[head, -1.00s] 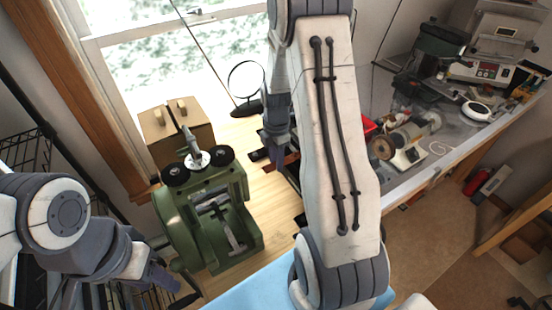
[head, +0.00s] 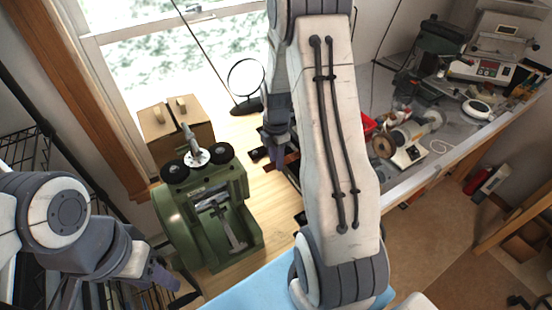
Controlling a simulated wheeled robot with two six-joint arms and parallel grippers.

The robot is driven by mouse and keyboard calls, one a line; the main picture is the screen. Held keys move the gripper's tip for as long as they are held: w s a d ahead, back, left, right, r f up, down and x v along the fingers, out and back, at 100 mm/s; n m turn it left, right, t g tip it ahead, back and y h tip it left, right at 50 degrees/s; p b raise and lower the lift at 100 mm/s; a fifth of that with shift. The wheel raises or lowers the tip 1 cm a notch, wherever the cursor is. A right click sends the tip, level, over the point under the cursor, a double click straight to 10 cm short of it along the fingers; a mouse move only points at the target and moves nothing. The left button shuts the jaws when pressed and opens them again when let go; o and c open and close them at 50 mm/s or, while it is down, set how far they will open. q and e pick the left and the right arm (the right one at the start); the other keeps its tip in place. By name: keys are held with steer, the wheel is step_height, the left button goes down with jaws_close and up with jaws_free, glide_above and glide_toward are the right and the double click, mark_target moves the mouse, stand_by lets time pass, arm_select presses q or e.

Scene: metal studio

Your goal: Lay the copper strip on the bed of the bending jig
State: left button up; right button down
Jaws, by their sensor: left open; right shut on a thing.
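My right gripper (head: 277,158) points down over the wooden bench, just left of my big white arm link. It is shut on a reddish-brown piece, which seems to be the copper strip (head: 291,158); only a short part shows. Dark parts beside and below it, mostly behind my arm, may belong to the bending jig; I cannot tell its bed or whether the strip touches it. My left gripper (head: 168,281) is at the lower left, open and empty, in front of the green machine.
A blue mat (head: 255,291) lies in front. A cluttered grey bench is at right.

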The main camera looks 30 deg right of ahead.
steer(key=shift+f, duration=0.1)
steer(key=shift+c, duration=2.3)
jaws_free()
step_height(320, 180, up, 10)
steer(key=b, duration=0.2)
steer(key=shift+r, duration=0.25)
